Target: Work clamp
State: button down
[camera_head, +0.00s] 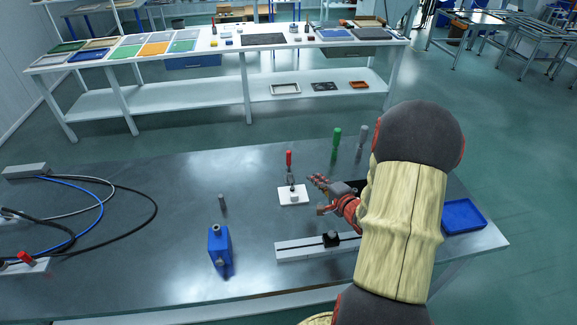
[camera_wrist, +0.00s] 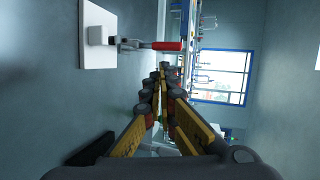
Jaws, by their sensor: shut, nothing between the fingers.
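The clamp (camera_head: 291,178) has a red handle (camera_head: 289,158) and a metal body, and stands on a white square plate (camera_head: 293,198) on the dark table. The handle points upward. In the wrist view the clamp (camera_wrist: 133,44) sits on its white plate (camera_wrist: 97,58) at the upper left, with the red handle (camera_wrist: 167,46) extending right, away from the plate. My gripper (camera_head: 318,180) is just right of the clamp, apart from it. In the wrist view its fingertips (camera_wrist: 161,72) are together and empty, a little below the handle. My arm hides part of the table.
A blue block (camera_head: 219,246) and a grey peg (camera_head: 222,202) stand left of the clamp. A light rail (camera_head: 295,250) lies in front. Green (camera_head: 336,138) and grey (camera_head: 362,138) posts stand behind; a blue tray (camera_head: 463,216) is right. Cables (camera_head: 100,205) lie far left.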

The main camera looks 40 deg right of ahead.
jog(key=b, duration=0.5)
send_near(289, 161)
jog(key=w+d+f, duration=0.2)
jog(key=w, duration=0.2)
jog(key=shift+w+d+r, duration=0.25)
jog(key=shift+w+d, duration=0.2)
jog(key=shift+w, duration=0.3)
jog(key=shift+r+p, duration=0.15)
jog(key=shift+p, duration=0.5)
jog(key=shift+w+d+g+p, duration=0.15)
jog(key=shift+g+p, duration=0.15)
jog(key=shift+p, duration=0.4)
jog(key=shift+w+r+g+p, duration=0.15)
jog(key=shift+g+p, duration=0.15)
jog(key=shift+p, duration=0.9)
